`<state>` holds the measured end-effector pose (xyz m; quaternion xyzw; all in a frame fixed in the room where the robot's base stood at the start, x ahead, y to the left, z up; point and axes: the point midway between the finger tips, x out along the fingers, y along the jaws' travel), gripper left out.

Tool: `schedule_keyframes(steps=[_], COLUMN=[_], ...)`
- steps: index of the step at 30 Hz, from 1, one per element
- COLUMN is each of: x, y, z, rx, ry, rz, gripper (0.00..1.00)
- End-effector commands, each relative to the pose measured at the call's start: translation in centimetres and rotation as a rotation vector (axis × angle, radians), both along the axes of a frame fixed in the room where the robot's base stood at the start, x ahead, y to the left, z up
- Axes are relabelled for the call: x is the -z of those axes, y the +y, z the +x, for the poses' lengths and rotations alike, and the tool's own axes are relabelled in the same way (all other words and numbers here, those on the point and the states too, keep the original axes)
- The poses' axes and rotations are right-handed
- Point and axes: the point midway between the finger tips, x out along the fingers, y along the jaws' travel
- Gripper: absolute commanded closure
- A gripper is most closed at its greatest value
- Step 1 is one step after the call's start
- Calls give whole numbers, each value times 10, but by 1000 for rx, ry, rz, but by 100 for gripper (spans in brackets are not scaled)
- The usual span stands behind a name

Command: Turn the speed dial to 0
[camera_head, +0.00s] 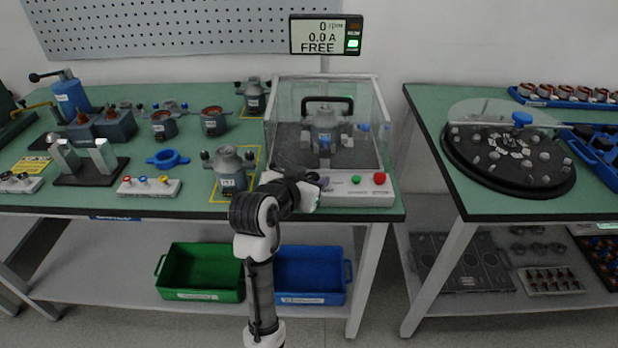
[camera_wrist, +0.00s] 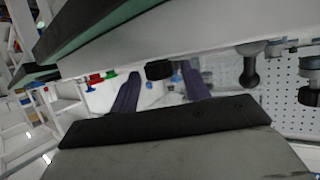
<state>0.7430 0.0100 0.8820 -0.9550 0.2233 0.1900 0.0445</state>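The test station's white control panel (camera_head: 345,199) is at the front of the right part of the left bench, with a green button (camera_head: 356,180) and a red button (camera_head: 379,178). My gripper (camera_head: 322,184) is over the panel's left part and hides that part in the head view. In the wrist view a black round knob (camera_wrist: 158,70), which looks like the speed dial, shows between the tips of my open, purple gripper fingers (camera_wrist: 160,72). A gap shows on both sides of it. Its pointer and scale cannot be read. The display (camera_head: 324,36) reads 0 rpm, 0.0 A, FREE.
A clear enclosure (camera_head: 372,105) stands behind the panel, with a motor (camera_head: 325,118) inside. A grey stator housing (camera_head: 229,170) stands just left of my gripper. A second bench (camera_head: 425,100) with a round turntable is to the right, across a gap.

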Motion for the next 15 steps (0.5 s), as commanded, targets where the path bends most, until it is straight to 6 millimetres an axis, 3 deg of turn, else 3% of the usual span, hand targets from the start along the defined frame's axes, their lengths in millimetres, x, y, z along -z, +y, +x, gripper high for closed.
schedule_keyframes(steps=[1, 9, 15], x=[0, 0, -1], y=[0, 0, -1], z=[0, 0, -1], rx=[0, 0, -13], ry=[0, 0, 0], rz=[0, 0, 0], gripper=[60, 93, 93])
